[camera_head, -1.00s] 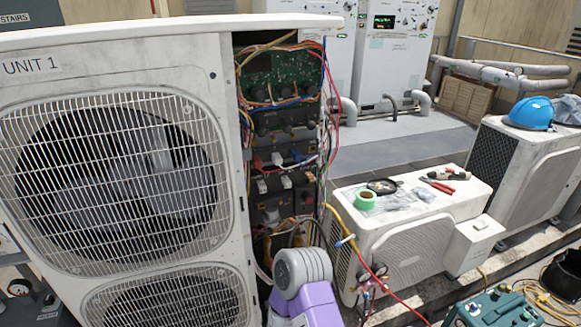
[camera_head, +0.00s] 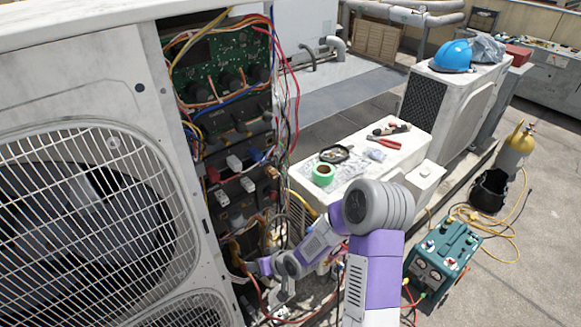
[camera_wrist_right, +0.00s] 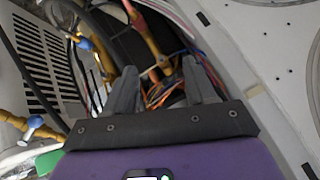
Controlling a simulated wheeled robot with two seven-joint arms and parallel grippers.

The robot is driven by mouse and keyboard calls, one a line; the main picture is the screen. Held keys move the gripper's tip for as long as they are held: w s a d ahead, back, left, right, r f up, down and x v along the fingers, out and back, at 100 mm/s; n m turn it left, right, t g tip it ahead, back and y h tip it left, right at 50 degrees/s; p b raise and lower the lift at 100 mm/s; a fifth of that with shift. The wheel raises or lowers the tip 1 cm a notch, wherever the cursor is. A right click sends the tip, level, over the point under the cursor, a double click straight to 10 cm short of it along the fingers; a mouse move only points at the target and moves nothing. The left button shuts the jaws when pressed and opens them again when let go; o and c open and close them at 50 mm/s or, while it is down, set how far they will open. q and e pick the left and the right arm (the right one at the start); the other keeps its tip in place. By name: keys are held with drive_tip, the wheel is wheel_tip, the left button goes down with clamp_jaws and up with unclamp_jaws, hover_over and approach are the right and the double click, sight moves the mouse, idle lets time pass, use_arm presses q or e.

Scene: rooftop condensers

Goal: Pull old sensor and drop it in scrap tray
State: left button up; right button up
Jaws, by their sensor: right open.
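My right arm reaches from the lower right to the open side of the condenser unit (camera_head: 100,80). Its gripper (camera_head: 253,267) is at the lower part of the wiring bay (camera_head: 222,140). In the right wrist view the gripper (camera_wrist_right: 160,80) is open, its two grey fingers apart. Between and beyond them are orange wires (camera_wrist_right: 160,92) and a yellow-orange pipe (camera_wrist_right: 150,38); I see nothing clamped. I cannot pick out the old sensor for certain among the wires and pipes. I cannot identify a scrap tray in either view. My left gripper is not in view.
A low white condenser (camera_head: 345,195) carries green tape (camera_head: 323,174), pliers (camera_head: 383,142) and other tools. A blue helmet (camera_head: 453,56) sits on another unit. A teal machine (camera_head: 440,255), yellow hoses (camera_head: 505,225) and a black bucket (camera_head: 490,191) are on the floor at right. Loose wires hang from the bay.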

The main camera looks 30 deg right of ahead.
drive_tip(key=w+d+r+n+t+h+p, duration=0.1)
drive_tip(key=w+d+r, duration=0.1)
drive_tip(key=d+r, duration=0.3)
drive_tip(key=w+d+r+t+p, duration=0.1)
drive_tip(key=w+d+r+t, duration=0.15)
drive_tip(key=r, duration=0.55)
drive_tip(key=n+t+h+p, duration=0.1)
drive_tip(key=n+t+p, duration=0.1)
approach(274, 172)
drive_tip(key=w, duration=0.3)
drive_tip(key=b+x, duration=0.1)
drive_tip(key=x, duration=0.2)
drive_tip(key=f+b+x, duration=0.1)
drive_tip(key=x, duration=0.2)
drive_tip(key=shift+s+a, duration=0.1)
drive_tip(key=shift+s, duration=0.05)
drive_tip(key=shift+w+f, duration=0.2)
drive_tip(key=shift+w, duration=0.4)
clamp_jaws()
